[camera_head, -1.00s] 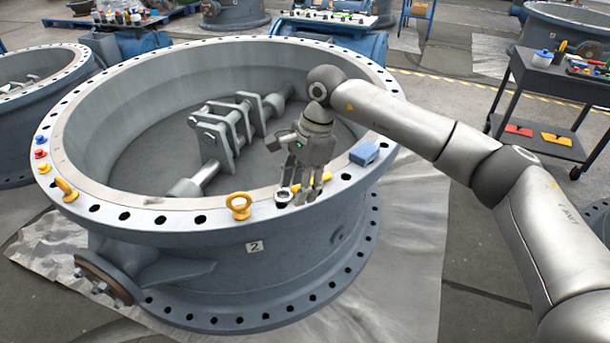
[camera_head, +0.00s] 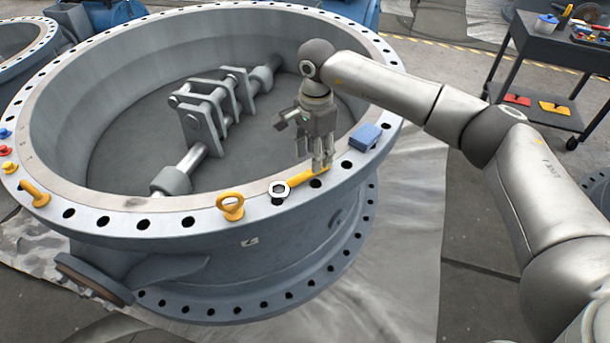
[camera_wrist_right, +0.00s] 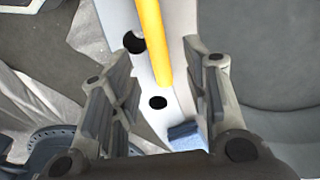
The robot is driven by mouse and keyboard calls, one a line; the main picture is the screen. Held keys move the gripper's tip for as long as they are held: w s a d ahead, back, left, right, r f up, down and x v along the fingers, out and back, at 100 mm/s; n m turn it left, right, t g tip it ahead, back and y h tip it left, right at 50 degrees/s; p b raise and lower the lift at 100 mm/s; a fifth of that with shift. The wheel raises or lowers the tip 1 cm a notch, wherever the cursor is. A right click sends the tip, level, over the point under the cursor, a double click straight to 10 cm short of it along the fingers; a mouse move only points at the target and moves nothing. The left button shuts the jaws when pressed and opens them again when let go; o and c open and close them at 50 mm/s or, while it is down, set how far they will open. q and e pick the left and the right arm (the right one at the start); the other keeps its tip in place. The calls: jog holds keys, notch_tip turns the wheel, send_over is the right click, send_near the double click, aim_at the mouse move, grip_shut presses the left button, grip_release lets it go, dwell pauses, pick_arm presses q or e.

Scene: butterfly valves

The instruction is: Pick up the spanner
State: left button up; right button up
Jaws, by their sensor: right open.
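The spanner (camera_head: 302,180) lies on the flange rim of the big grey valve body (camera_head: 110,228), with a silver ring head and a yellow handle. Its yellow handle also shows in the right wrist view (camera_wrist_right: 153,40), running from the top edge down between the fingers. My right gripper (camera_head: 320,168) points down at the handle's far end from the ring. In the right wrist view the fingers of my right gripper (camera_wrist_right: 165,62) are apart, one on each side of the handle, with nothing gripped. Whether they touch the rim is unclear. My left gripper is not in view.
A blue block (camera_head: 364,137) sits on the rim just right of the gripper and shows in the wrist view (camera_wrist_right: 187,135). A yellow eyebolt (camera_head: 231,206) stands on the rim left of the ring head. A dark cart (camera_head: 545,75) stands at the right.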

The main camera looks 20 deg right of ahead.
aim_at(301, 178)
notch_tip(301, 178, down, 4)
jog(key=shift+s+f, duration=0.1)
jog(key=shift+f, duration=0.05)
grip_shut()
dwell(0.3)
